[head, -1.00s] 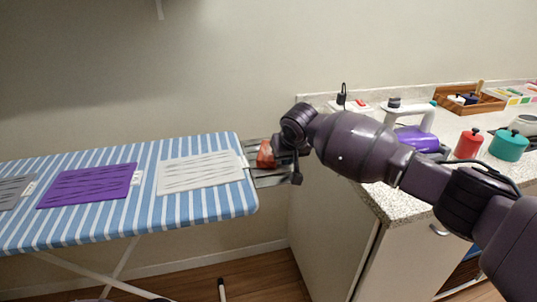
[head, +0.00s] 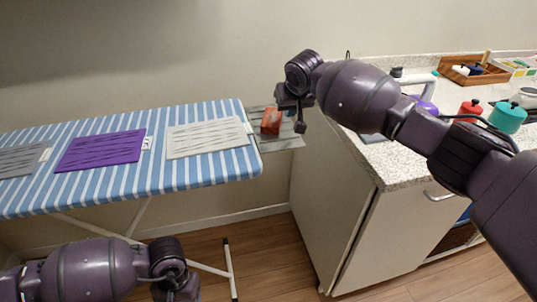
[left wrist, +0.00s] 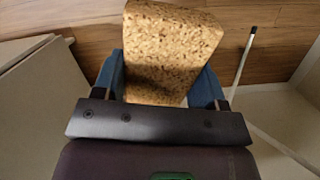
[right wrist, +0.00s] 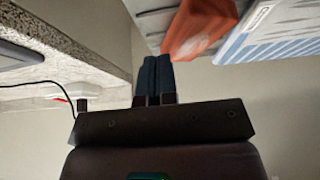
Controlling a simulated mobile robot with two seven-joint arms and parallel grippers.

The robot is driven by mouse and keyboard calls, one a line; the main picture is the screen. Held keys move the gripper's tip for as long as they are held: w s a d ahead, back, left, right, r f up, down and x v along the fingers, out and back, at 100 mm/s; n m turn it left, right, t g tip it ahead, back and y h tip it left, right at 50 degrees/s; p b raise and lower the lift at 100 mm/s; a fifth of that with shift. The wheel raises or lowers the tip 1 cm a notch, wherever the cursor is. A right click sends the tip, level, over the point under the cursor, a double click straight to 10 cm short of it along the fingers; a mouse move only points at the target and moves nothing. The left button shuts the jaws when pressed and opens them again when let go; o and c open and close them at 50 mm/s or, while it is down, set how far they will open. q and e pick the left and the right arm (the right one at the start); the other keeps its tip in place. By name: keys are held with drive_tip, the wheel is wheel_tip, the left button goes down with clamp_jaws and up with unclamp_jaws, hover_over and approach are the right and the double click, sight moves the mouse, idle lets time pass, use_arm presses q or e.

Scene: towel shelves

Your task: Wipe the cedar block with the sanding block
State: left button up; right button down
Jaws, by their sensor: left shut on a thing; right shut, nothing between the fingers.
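The cedar block appears to be the orange-red block (head: 271,121), resting on the grey rack at the ironing board's right end. It also shows in the right wrist view (right wrist: 200,28), beyond and right of my fingertips. My right gripper (head: 299,125) is shut and empty just right of this block, apart from it; its closed fingers show in the right wrist view (right wrist: 155,75). My left gripper (left wrist: 162,80) is shut on a speckled tan block (left wrist: 170,45), apparently the sanding block. In the head view my left arm is low at the front, and its held block is hidden.
The striped ironing board (head: 205,172) carries a white-grey cloth (head: 207,138), a purple cloth (head: 100,150) and a grey cloth (head: 20,160). The counter (head: 400,165) on the right holds a red pot (head: 470,109) and a teal pot (head: 507,118). Floor is open between board and cabinet.

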use_arm(q)
drive_tip(key=shift+w+r, duration=0.15)
drive_tip(key=shift+r, duration=0.4)
use_arm(e)
drive_tip(key=shift+r, duration=0.55)
